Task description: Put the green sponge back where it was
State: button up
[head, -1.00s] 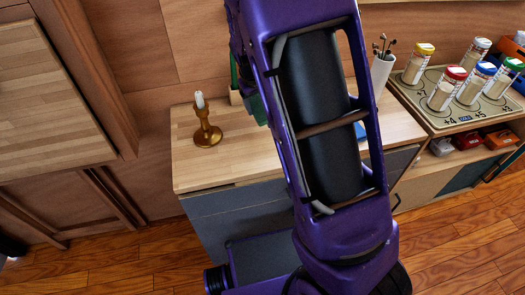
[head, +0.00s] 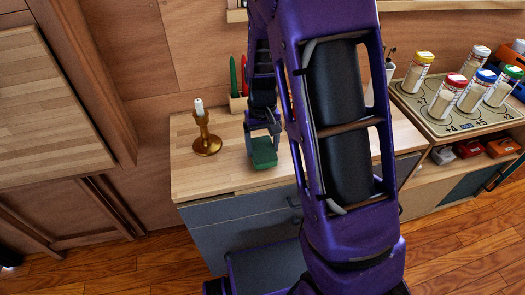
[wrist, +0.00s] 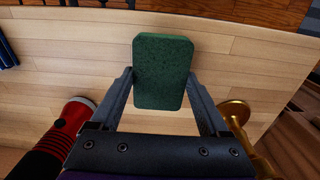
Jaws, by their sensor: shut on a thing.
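The green sponge (head: 264,152) is held at the end of my gripper (head: 263,132), over the front part of the light wooden counter (head: 220,175). In the wrist view the sponge (wrist: 163,65) sits between the two fingers of my gripper (wrist: 162,80), which are shut on its sides. I cannot tell whether the sponge touches the counter or hangs just above it.
A brass candlestick (head: 206,142) with a white candle stands left of the sponge. A wooden block (head: 238,104) with green and red sticks is behind. A red and black flashlight-like object (wrist: 65,135) shows in the wrist view. Several jars (head: 447,95) stand on a board right.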

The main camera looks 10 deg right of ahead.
aim_at(263, 148)
jog(key=shift+f, duration=0.95)
jog(key=shift+f, duration=0.1)
jog(key=o, duration=1)
jog(key=shift+o, duration=0.2)
notch_tip(263, 148, up, 12)
jog(key=p, duration=0.1)
jog(key=shift+p, duration=0.35)
